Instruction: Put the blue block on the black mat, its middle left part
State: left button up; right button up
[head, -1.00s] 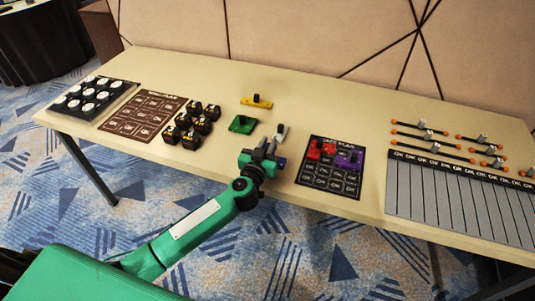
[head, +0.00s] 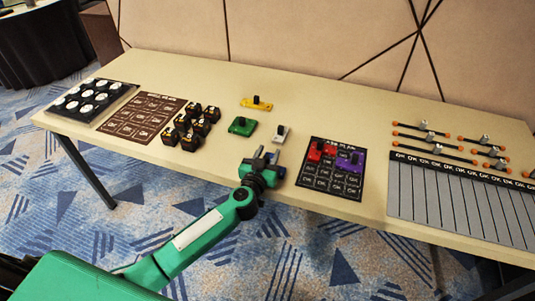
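The black mat (head: 309,181) lies right of centre on the table, printed with a grid of labelled cells. A red piece and a purple piece (head: 351,160) sit on its upper part. My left gripper (head: 265,155) is just left of the mat, near the table's front edge, pointing at the table. The blue block (head: 279,174) shows as a small dark blue patch at the gripper's right side, partly hidden by it. I cannot tell whether the fingers are closed on it. My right gripper is not in view.
A green block (head: 242,126), a yellow block (head: 257,103) and a grey block (head: 280,134) stand beyond the gripper. Several black-and-yellow pieces (head: 190,140) are beside the brown mat (head: 125,126). A grey striped board (head: 460,206) lies right of the black mat.

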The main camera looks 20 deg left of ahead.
pick_arm(q)
jog(key=shift+s+r, duration=0.1)
jog(key=shift+r, duration=0.05)
jog(key=s+p, duration=0.1)
jog(key=s, duration=1)
jog(key=shift+s+a, duration=0.2)
jog(key=shift+s, duration=0.2)
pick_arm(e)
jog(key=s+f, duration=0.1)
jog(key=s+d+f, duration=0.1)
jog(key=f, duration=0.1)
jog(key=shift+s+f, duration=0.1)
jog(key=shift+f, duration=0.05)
pick_arm(q)
jog(key=shift+d, duration=0.1)
